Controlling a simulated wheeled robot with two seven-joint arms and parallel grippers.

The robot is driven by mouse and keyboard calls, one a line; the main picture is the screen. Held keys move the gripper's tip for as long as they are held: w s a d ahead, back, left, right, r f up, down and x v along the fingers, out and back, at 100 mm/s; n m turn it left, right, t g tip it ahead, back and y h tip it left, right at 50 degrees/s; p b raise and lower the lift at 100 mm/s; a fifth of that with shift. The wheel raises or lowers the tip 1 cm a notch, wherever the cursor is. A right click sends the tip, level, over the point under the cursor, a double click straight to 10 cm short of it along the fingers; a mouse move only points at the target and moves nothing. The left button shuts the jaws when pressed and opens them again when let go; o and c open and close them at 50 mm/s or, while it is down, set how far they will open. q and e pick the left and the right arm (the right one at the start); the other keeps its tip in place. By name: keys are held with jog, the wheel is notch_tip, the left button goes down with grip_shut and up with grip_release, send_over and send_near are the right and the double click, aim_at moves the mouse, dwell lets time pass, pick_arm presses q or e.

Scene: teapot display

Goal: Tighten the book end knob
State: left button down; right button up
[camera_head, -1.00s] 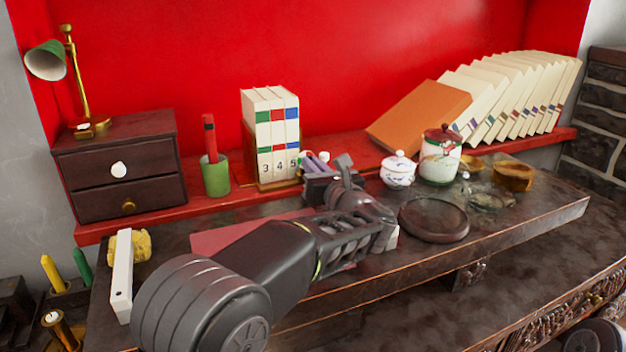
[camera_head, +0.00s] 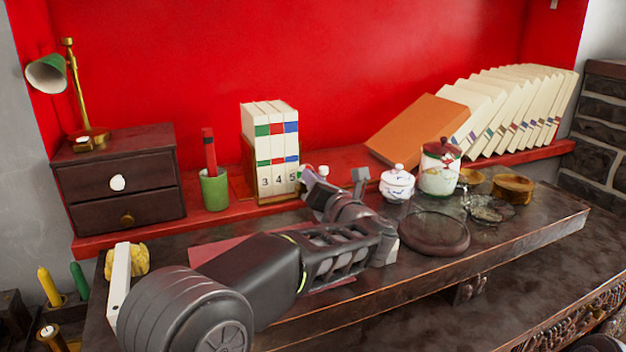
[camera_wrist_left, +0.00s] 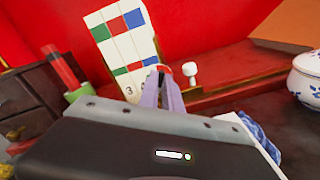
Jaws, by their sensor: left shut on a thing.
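White books (camera_head: 270,145) numbered 3, 4 and 5 stand upright in a wooden book end (camera_head: 249,168) on the red shelf. The books also show in the left wrist view (camera_wrist_left: 122,48). My left gripper (camera_head: 309,176) is at the book end's right side. In the left wrist view its purple fingers (camera_wrist_left: 162,84) are shut on a small knob (camera_wrist_left: 163,68), mostly hidden, with a pale and reddish edge showing. Another white knob (camera_wrist_left: 190,70) stands just right of the fingertips, apart from them; it shows in the head view too (camera_head: 323,170). My right gripper is not in view.
A white lidded pot (camera_head: 397,184) and a painted jar (camera_head: 439,168) stand right of my gripper, behind a dark round tray (camera_head: 434,233). A green cup (camera_head: 214,189) and a drawer box (camera_head: 118,178) stand left. Leaning books (camera_head: 515,110) fill the right.

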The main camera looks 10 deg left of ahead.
pick_arm(q)
jog(key=c, duration=1.5)
grip_release()
jog(key=shift+c, duration=0.2)
jog(key=shift+s, duration=0.1)
jog(key=v, duration=0.7)
jog(key=shift+s+d, duration=0.2)
jog(key=shift+s, duration=0.05)
jog(key=shift+o, duration=0.3)
